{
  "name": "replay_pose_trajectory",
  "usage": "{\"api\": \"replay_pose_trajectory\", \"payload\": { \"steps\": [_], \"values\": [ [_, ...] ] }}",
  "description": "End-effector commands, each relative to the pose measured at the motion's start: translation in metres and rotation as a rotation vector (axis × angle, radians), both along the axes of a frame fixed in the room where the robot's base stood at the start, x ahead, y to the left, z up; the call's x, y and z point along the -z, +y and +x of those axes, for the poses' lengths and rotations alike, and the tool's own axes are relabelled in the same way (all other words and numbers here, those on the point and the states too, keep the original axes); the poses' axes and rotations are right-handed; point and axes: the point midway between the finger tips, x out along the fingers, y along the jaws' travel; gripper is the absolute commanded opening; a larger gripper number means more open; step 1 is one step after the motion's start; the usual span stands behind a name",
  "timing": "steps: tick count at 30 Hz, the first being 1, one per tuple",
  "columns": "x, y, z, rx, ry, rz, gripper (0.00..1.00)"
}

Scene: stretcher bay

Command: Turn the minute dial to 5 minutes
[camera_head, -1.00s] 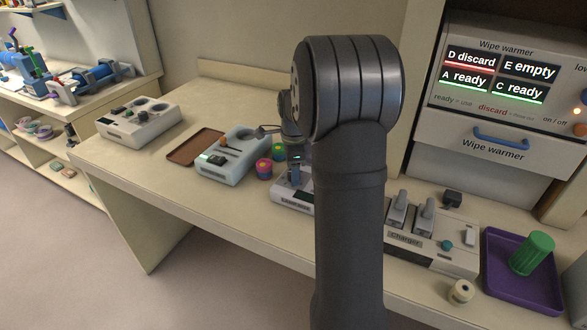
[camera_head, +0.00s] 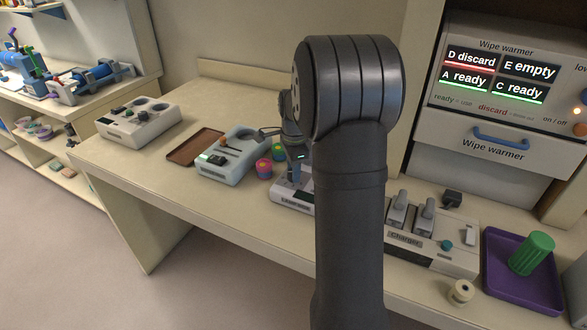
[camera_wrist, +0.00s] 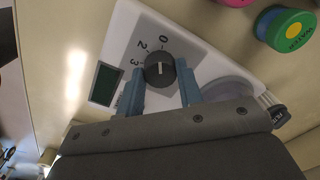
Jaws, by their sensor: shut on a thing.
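The minute dial (camera_wrist: 160,70) is a dark round knob with a white pointer line, on a grey scale plate of a white device. The scale shows 0, 2 and 3; further marks are hard to read. The pointer line lies nearly upright in the wrist view, roughly in line with the 0. My gripper (camera_wrist: 162,90) has its two blue fingers on either side of the dial and is shut on it. In the head view, the white device (camera_head: 284,196) is partly hidden behind my arm, and the dial is not visible.
The device has a dark green display (camera_wrist: 105,84) and a round grey pad (camera_wrist: 226,89). A green-and-yellow pot marked water (camera_wrist: 287,29) stands close by.

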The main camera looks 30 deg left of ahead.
Motion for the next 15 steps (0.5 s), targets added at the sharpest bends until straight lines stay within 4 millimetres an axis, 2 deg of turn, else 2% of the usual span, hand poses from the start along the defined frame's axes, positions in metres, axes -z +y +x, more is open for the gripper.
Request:
{"api": "replay_pose_trajectory", "payload": {
  "steps": [15],
  "values": [
    [-0.0010, -0.0005, 0.0007, -0.480, -0.001, 0.001, 0.10]
  ]
}}
